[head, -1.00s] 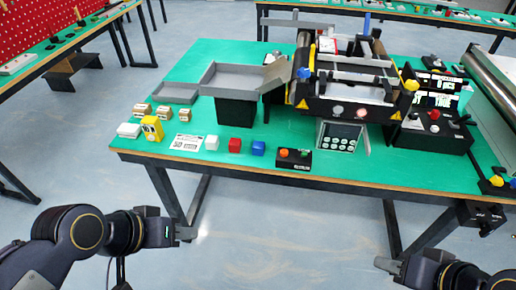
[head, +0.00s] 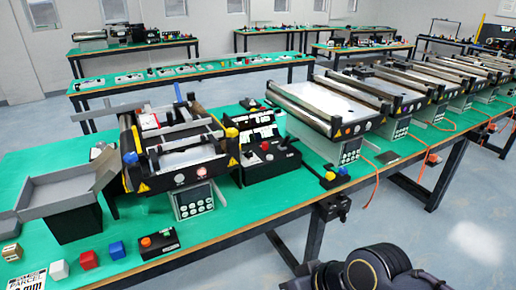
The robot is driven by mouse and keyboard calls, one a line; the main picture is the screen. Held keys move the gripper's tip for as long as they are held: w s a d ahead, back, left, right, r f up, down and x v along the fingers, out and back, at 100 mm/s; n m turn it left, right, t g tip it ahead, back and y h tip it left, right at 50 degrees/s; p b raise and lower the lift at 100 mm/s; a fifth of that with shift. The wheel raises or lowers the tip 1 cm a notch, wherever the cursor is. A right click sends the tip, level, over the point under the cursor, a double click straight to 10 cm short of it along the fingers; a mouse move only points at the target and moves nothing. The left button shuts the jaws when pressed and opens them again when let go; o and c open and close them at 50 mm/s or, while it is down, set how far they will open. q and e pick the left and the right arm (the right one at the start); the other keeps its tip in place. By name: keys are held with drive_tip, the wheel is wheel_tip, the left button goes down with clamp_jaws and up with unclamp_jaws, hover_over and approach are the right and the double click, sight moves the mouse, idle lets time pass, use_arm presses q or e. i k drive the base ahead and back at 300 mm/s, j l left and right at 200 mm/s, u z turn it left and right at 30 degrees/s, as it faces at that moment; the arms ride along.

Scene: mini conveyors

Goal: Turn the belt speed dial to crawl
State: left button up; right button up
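A mini conveyor (head: 180,160) with yellow-and-black warning corners stands on the green table. To its right is a black control box (head: 272,163) with a lit screen panel (head: 262,130) behind it. A red knob (head: 265,146) and a small black lever or knob (head: 284,142) sit on top of the box. Which control is the belt speed dial, and its markings, are too small to tell. Part of my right arm (head: 372,268) shows at the bottom edge, below the table's front edge and away from the controls. Neither gripper shows.
A keypad panel (head: 194,202) is below the conveyor's front. More conveyors (head: 330,105) stand at the right.

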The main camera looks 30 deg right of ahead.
sight(248, 155)
drive_tip(key=i+l+u, duration=0.2)
drive_tip(key=l, duration=0.2)
drive_tip(key=i+l+u, duration=0.2)
drive_tip(key=l, duration=0.25)
drive_tip(key=l+u, duration=0.2)
drive_tip(key=l, duration=0.25)
drive_tip(key=l+u, duration=0.15)
drive_tip(key=l, duration=0.3)
drive_tip(key=i, duration=0.05)
